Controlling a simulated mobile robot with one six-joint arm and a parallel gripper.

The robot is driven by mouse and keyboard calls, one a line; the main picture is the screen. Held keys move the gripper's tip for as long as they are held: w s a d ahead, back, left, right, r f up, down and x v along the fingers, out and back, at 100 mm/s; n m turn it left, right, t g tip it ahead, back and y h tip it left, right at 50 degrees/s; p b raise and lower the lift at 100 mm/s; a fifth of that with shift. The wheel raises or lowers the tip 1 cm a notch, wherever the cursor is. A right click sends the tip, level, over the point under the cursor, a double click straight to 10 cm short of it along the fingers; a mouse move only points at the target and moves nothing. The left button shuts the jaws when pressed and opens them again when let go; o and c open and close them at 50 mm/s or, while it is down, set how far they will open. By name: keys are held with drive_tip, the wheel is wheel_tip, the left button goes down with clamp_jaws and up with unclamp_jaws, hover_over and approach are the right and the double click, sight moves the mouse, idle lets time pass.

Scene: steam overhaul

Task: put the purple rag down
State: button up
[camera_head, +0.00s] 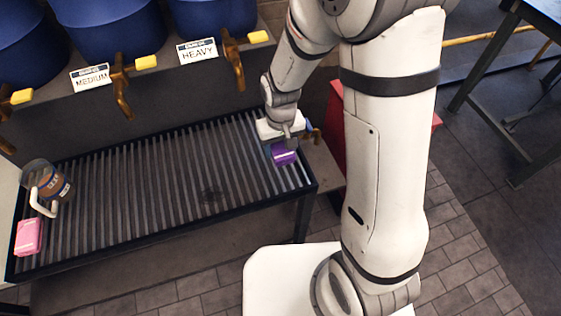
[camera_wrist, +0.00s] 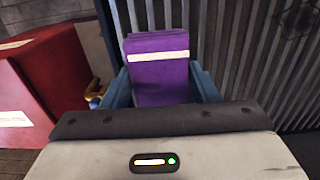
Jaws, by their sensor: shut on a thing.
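The purple rag (camera_head: 284,154) is a folded purple block with a pale band, at the right end of the slatted grate (camera_head: 150,185). In the wrist view the purple rag (camera_wrist: 158,72) sits between the two blue-grey fingers of my gripper (camera_wrist: 160,84). My gripper (camera_head: 282,143) is shut on it and reaches down over the grate. The rag is at or just above the slats; I cannot tell whether it touches them.
A pink folded block (camera_head: 29,237) and a clear jug (camera_head: 48,182) with brown contents stand at the grate's left end. Blue drums with brass taps (camera_head: 235,62) hang over its back edge. A red box (camera_wrist: 42,85) is beside its right end. The middle slats are clear.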

wheel_tip(320, 180, down, 7)
drive_tip(key=shift+r, duration=0.2)
idle(0.3)
